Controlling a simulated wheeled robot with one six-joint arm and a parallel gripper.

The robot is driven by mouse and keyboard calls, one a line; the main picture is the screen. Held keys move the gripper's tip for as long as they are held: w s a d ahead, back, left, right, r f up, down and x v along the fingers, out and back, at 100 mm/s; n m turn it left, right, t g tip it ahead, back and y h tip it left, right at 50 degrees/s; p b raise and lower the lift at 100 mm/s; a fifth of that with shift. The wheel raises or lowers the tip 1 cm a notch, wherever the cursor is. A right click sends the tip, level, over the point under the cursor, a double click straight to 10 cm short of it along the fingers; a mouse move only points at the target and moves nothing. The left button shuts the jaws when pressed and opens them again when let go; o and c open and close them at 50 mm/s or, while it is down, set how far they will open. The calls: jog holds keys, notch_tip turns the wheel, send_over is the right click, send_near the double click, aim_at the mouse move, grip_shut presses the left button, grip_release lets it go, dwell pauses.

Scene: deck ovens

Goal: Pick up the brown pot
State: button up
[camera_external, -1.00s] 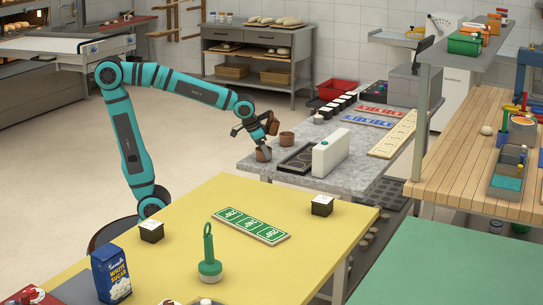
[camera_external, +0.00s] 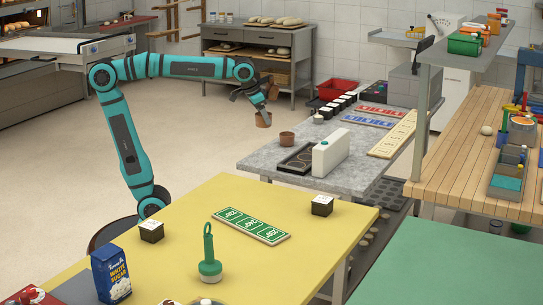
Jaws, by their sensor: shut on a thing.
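My gripper (camera_external: 261,107) is shut on a small brown pot (camera_external: 263,120). The pot hangs below the jaws in the air, above the far left part of the grey stone counter (camera_external: 260,163) and clear of it. Another brown pot (camera_external: 287,139) stands upright on the counter, a little to the right of and below the held one in the picture. The jaws are small here, so the exact grip on the pot is hard to make out.
On the counter, a black tray (camera_external: 297,158) and a white container (camera_external: 330,153) stand right of the standing pot. Several small black and white boxes line the back. A yellow table (camera_external: 190,240) is in front. The floor at left is clear.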

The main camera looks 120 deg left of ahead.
notch_tip(320, 180, up, 13)
jog(key=shift+r, duration=0.15)
